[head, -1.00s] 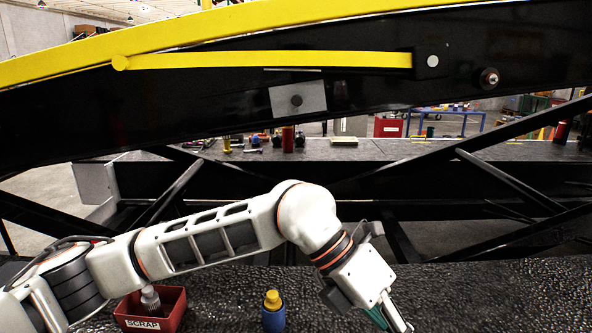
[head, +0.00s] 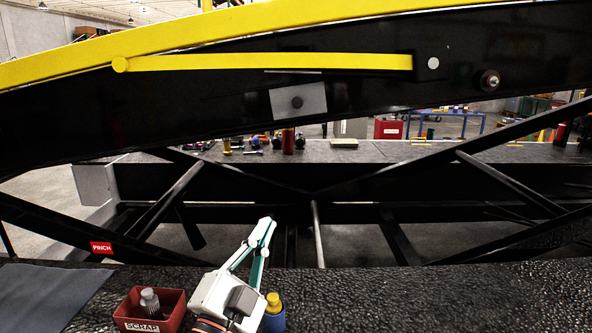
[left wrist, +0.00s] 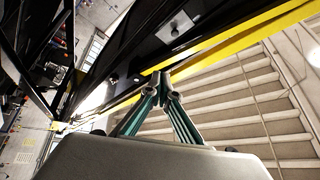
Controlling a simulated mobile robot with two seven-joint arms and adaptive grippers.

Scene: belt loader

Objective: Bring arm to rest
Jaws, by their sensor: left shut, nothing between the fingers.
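My left gripper (head: 265,224) shows low in the middle of the head view, pointing up and away above the front bench. Its teal-and-white fingers meet at the tips and hold nothing. In the left wrist view the shut fingers (left wrist: 160,80) point toward the loader's black side and yellow rail, with only air around them. The rest of my left arm runs out of the bottom of the head view. My right gripper is not in view.
A red SCRAP bin (head: 150,310) holding a grey-capped bottle and a blue bottle with a yellow cap (head: 273,312) stand on the dark bench (head: 400,295) close to my gripper. The black loader frame with its yellow rail (head: 260,61) spans behind. The bench's right side is clear.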

